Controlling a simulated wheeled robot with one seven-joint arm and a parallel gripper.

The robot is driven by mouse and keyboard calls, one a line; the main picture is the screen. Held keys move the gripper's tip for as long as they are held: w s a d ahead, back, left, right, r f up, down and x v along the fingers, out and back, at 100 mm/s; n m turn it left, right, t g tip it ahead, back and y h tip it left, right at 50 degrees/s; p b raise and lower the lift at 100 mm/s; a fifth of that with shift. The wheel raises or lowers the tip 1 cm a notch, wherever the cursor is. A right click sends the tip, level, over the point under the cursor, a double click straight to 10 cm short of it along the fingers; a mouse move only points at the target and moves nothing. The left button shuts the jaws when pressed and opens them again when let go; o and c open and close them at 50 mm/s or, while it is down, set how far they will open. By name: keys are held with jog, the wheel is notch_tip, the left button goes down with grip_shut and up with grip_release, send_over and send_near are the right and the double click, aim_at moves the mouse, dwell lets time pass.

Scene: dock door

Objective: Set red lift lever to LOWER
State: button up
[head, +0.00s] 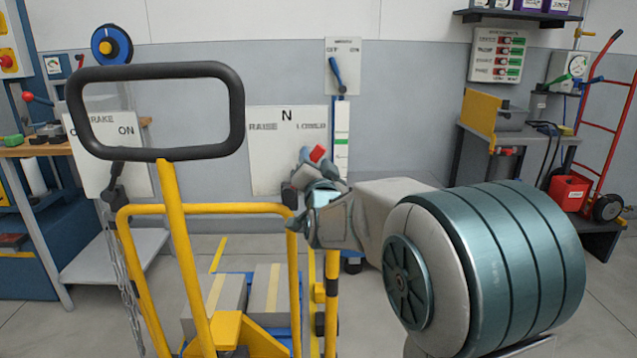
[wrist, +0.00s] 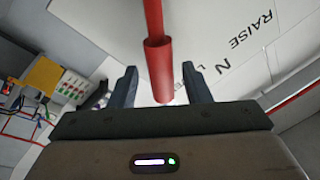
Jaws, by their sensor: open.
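The red lift lever (wrist: 158,70) runs down from the top of the wrist view, its thicker grip end between my two fingers. A gap shows on each side of it, so I see no clamping. In the head view only a short red piece of the lever (head: 317,153) shows above my gripper (head: 312,170), which is open and hides the rest. Behind is the white plate (head: 265,160) marked RAISE, N and LOWER from left to right. The red piece appears in front of the plate's LOWER side. The lever's pivot and exact setting are hidden.
A yellow pallet truck with a black loop handle (head: 238,110) stands at front left, close to my arm. A BRAKE plate (head: 110,165) is behind it. A blue-handled lever (head: 337,75) is above right of the lift plate. A workbench and red hand truck (head: 603,125) stand at right.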

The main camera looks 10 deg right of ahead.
jog(key=v, duration=1.2)
jog(key=shift+s+p, duration=0.2)
jog(key=shift+p, duration=0.15)
jog(key=s+d+r+n+g+p, duration=0.1)
jog(key=s+r+n+g+p, duration=0.1)
jog(key=s+r+g+p, duration=0.2)
jog(key=s+d+r+n+g+p, duration=0.1)
jog(key=s+r+n+g+p, duration=0.2)
jog(key=s+g+p, duration=0.5)
jog(key=s+d+r+n+g+y+p, duration=0.1)
jog(key=s+r+g+p, duration=0.3)
jog(key=s+p, duration=0.8)
jog(key=d+n+g+p, duration=0.1)
jog(key=p, duration=0.4)
jog(key=shift+s+r+n+g, duration=0.15)
jog(key=shift+r+n+g, duration=0.15)
jog(key=shift+g, duration=0.1)
jog(key=shift+c, duration=0.8)
